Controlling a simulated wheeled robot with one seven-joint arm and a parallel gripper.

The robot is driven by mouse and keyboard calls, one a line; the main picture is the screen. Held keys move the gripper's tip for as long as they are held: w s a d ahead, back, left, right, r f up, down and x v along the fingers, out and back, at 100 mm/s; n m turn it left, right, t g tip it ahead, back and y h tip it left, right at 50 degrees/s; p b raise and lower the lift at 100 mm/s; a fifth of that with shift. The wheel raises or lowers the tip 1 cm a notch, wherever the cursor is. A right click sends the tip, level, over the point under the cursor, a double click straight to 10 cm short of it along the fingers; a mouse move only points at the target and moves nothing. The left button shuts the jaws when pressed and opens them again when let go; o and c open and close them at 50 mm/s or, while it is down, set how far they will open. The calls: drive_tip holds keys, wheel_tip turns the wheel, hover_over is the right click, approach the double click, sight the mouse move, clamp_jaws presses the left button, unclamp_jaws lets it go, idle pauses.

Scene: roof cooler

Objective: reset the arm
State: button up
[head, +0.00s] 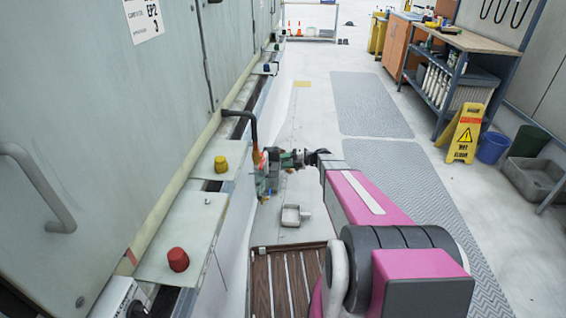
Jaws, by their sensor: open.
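My arm (365,200), pink and dark grey, reaches forward from the lower right. My gripper (264,172) is small and far off, beside the edge of the grey cabinet on the left. It is open, though its fingers are hard to make out. It is close to a black bent pipe with an orange lower end (256,155). I cannot tell whether they touch, or whether anything sits between the fingers.
The grey cabinet (110,100) fills the left, with a red knob (178,259) and a yellow knob (221,164) on its ledge. A small grey tray (291,215) is on the floor. A yellow wet-floor sign (463,133) and workbench (465,42) stand right. The matted aisle (370,105) is clear.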

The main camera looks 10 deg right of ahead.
drive_tip(key=s+n+g+h, duration=0.3)
drive_tip(key=s+n+h, duration=0.4)
drive_tip(key=s+n, duration=0.9)
drive_tip(key=s+d+r+n+h, duration=0.2)
drive_tip(key=s+d+n+h, duration=0.1)
drive_tip(key=n, duration=0.8)
drive_tip(key=s+d+r+n+h, duration=0.2)
drive_tip(key=s+d+n+h, duration=0.2)
drive_tip(key=n, duration=0.7)
drive_tip(key=s+h, duration=0.1)
drive_tip(key=s, duration=0.1)
drive_tip(key=shift+s+r+h, duration=0.25)
drive_tip(key=shift+s+h, duration=0.05)
drive_tip(key=shift+s, duration=0.1)
